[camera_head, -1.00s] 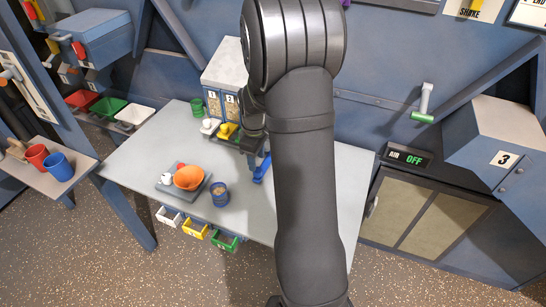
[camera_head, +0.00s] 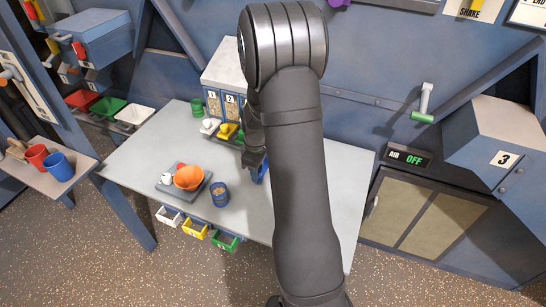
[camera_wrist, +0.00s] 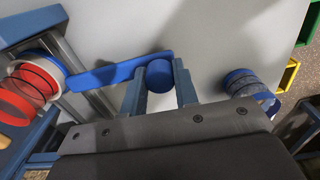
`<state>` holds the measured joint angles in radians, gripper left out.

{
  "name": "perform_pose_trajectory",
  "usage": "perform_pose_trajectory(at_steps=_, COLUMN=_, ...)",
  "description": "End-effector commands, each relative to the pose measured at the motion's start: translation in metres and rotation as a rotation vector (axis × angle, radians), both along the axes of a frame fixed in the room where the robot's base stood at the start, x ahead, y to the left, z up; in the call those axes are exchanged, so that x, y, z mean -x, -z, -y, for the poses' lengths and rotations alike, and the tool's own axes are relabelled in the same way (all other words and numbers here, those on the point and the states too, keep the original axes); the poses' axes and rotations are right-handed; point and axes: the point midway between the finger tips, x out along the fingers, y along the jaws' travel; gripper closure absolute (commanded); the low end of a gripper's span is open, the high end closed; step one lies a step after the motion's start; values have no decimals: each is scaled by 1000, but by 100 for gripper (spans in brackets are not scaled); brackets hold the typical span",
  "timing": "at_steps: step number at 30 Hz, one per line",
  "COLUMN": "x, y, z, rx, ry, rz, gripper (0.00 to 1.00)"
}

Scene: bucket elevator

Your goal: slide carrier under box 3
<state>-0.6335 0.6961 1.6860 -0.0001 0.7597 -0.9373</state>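My gripper (camera_head: 252,158) is low over the table, mostly hidden behind my arm. A blue bar (camera_head: 262,172) shows beside it. In the wrist view, my gripper's two fingers (camera_wrist: 161,84) stand on either side of a round blue knob (camera_wrist: 159,74) at the end of the blue bar (camera_wrist: 105,73). The fingers are very close to the knob; I cannot tell whether they press on it. I cannot tell for certain which part is the carrier.
A grey tray (camera_head: 205,190) with an orange bowl (camera_head: 188,177) and a blue tin (camera_head: 219,194) are left of my arm. Boxes 1 and 2 (camera_head: 225,104) stand at the table's back. A green-ended handle (camera_head: 423,117) juts from the wall. The table's front left (camera_head: 135,160) is clear.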

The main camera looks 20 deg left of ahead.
Motion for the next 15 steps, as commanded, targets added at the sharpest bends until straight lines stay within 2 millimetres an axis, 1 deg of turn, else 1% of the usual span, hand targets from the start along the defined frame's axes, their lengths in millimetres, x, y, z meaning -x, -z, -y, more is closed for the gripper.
perform_pose_trajectory(at_steps=7, x=0, y=0, z=-2, rx=0, ry=-1, rz=0, gripper=85)
perform_pose_trajectory(at_steps=15, x=-1, y=0, z=-21, rx=-1, ry=-1, rz=1, gripper=85)
